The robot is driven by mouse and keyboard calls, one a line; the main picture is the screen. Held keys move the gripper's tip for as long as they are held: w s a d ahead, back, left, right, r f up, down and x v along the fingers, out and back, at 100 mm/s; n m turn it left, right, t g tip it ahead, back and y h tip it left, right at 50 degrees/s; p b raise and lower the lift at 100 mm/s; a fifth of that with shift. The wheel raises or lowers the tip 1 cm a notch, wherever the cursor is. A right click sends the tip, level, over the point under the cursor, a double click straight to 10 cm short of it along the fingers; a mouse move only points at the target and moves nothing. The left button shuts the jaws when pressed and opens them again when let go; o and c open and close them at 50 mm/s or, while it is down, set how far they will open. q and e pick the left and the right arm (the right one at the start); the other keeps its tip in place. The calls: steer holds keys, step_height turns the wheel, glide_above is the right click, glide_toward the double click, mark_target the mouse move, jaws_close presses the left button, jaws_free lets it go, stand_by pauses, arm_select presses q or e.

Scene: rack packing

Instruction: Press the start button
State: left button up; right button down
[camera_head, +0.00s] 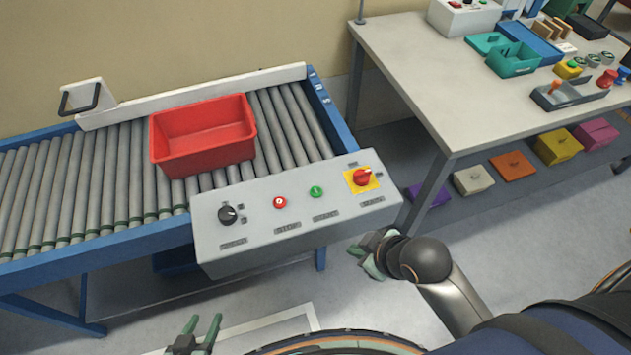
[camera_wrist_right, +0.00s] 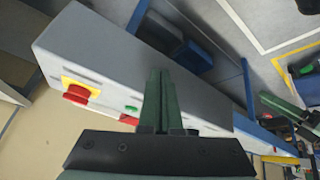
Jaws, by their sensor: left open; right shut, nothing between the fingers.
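The grey control box (camera_head: 255,238) is fixed at the front of the conveyor. Its green button (camera_head: 316,192), which looks like the start button, sits between a red button (camera_head: 280,202) and a red emergency stop knob (camera_head: 362,177) on a yellow plate. The green button also shows in the right wrist view (camera_wrist_right: 131,108), left of my fingers. My right gripper (camera_head: 366,258) is shut and empty, just below the box's right end and apart from the green button. My left gripper (camera_head: 203,325) is open and empty at the bottom, in front of the conveyor.
A red crate (camera_head: 200,165) stands on the roller conveyor (camera_head: 70,190) behind the box. A black knob (camera_head: 228,214) is at the box's left. A work table (camera_head: 420,75) with small parts stands at the right, with coloured boxes below it. Floor is free between them.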

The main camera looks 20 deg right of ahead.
steer(key=w+a+r+n+y, duration=0.1)
steer(key=w+r+n, duration=0.1)
steer(key=n, duration=0.2)
steer(key=w+a+r+n, duration=0.2)
steer(key=w+r+n, duration=0.1)
steer(key=n, duration=0.2)
steer(key=w+a+r+n+y, duration=0.1)
steer(key=w+a+r+n, duration=0.1)
steer(key=n, duration=0.3)
steer(key=shift+w+r+t+y, duration=0.3)
steer(key=shift+r+t, duration=0.1)
steer(key=shift+r, duration=0.15)
steer(key=w+d+r+n+y, duration=0.1)
steer(key=w+r+n, duration=0.3)
steer(key=n, duration=0.9)
steer(key=shift+w+d+r+n, duration=0.25)
steer(key=shift+w+d+n, duration=0.25)
steer(key=shift+w, duration=1.2)
steer(key=shift+f, duration=0.15)
